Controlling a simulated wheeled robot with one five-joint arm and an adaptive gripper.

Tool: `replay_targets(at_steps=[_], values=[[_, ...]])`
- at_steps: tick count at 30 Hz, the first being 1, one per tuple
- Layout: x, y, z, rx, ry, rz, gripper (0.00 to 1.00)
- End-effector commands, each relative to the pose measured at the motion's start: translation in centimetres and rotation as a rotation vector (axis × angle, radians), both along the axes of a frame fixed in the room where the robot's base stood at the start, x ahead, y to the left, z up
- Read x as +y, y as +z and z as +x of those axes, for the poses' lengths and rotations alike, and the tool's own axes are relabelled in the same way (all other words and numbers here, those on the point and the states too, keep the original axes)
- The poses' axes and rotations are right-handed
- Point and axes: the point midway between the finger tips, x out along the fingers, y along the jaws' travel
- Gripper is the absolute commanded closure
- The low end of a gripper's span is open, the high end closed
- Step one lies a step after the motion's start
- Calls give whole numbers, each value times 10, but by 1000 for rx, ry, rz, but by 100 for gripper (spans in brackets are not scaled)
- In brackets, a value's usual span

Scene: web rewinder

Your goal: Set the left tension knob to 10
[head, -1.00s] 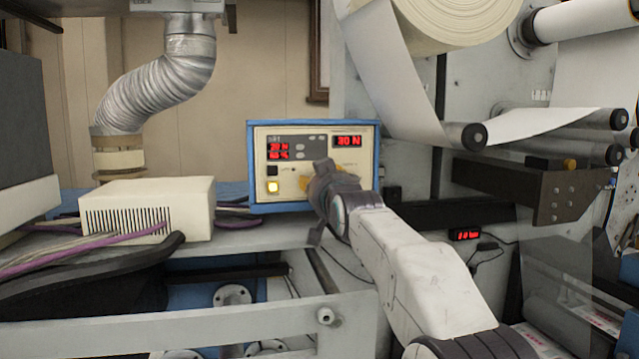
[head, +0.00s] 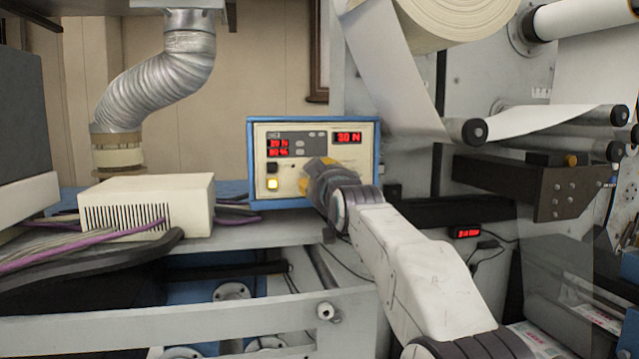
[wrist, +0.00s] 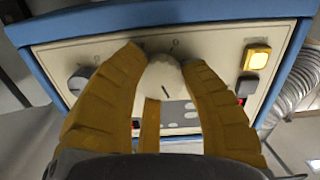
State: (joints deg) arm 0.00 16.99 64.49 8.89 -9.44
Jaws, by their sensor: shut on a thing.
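The control box (head: 252,165) has a cream front in a blue frame, with red lit displays. In the wrist view its panel (wrist: 225,55) appears upside down. A second, grey knob (wrist: 77,82) stands apart, outside the fingers. In the head view my gripper (head: 308,178) hides both knobs. The held knob's scale cannot be read.
The right display (head: 347,138) reads 30 N; the left readouts (head: 278,148) are too small to read surely. A dark button (wrist: 246,86) sits beside the yellow one. A vented white box (head: 145,205) and cables lie left; paper rollers (head: 474,131) stand right.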

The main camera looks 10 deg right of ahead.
Motion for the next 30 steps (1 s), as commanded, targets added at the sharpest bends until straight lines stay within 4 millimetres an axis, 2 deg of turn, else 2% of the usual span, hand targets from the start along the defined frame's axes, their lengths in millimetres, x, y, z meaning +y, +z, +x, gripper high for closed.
replay_targets(at_steps=[1,18,30], values=[[1,9,-2,-23,2,-44,93],[3,7,-2,-22,2,-577,94],[4,7,-2,-23,2,-847,94]])
